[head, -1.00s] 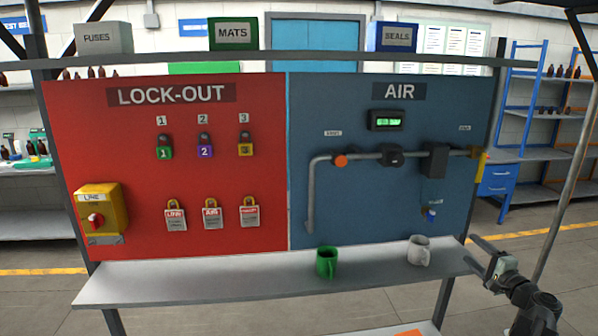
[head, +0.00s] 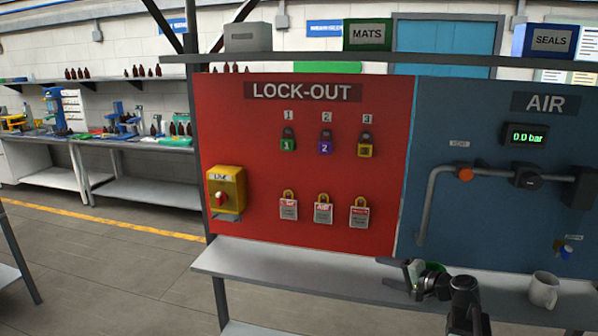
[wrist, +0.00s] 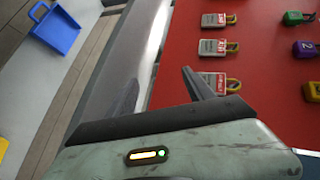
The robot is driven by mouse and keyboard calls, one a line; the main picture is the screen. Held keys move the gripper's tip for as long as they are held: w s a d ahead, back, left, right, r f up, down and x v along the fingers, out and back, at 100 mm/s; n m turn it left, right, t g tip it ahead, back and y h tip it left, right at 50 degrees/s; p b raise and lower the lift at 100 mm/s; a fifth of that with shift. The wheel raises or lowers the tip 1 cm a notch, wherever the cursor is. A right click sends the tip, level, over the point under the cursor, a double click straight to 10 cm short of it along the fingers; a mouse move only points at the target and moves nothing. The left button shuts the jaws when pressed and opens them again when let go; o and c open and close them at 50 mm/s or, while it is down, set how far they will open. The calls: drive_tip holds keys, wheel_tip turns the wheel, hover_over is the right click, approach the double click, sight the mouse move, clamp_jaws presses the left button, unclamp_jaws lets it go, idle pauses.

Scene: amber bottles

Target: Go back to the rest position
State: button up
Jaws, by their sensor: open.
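My gripper (head: 393,274) is in front of the shelf under the board, with its jaws apart and nothing between them. In the wrist view its two dark fingers (wrist: 158,90) stand apart over the shelf and the lower edge of the red panel. The red LOCK-OUT panel (head: 260,130) carries numbered padlocks in green, purple (head: 326,142) and yellow, with three red-and-white tagged padlocks (head: 323,210) below.
The shelf (head: 290,265) runs under the board, with a white mug (head: 544,289) at the right. A yellow switch box (head: 227,190) is on the panel's left. The blue AIR panel (head: 480,140) carries pipes. Open floor (head: 120,265) lies left.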

drive_tip(key=s+a+f+n+g+h, duration=0.1)
drive_tip(key=s+a+f+n+g, duration=0.25)
drive_tip(key=a, duration=0.45)
drive_tip(key=s+a+f+n+g, duration=0.25)
drive_tip(key=a+f, duration=0.25)
drive_tip(key=a, duration=0.4)
drive_tip(key=s+a+f+n+g+h, duration=0.1)
drive_tip(key=s+a+f+n+g, duration=0.2)
drive_tip(key=a, duration=0.5)
drive_tip(key=s+d+f+g+h, duration=0.2)
drive_tip(key=s+d+f+h, duration=0.2)
drive_tip(key=d, duration=0.5)
drive_tip(key=s+h, duration=0.2)
drive_tip(key=s, duration=0.1)
drive_tip(key=shift+s+f+n+g, duration=0.2)
drive_tip(key=shift+n+g, duration=0.1)
drive_tip(key=shift+g, duration=0.1)
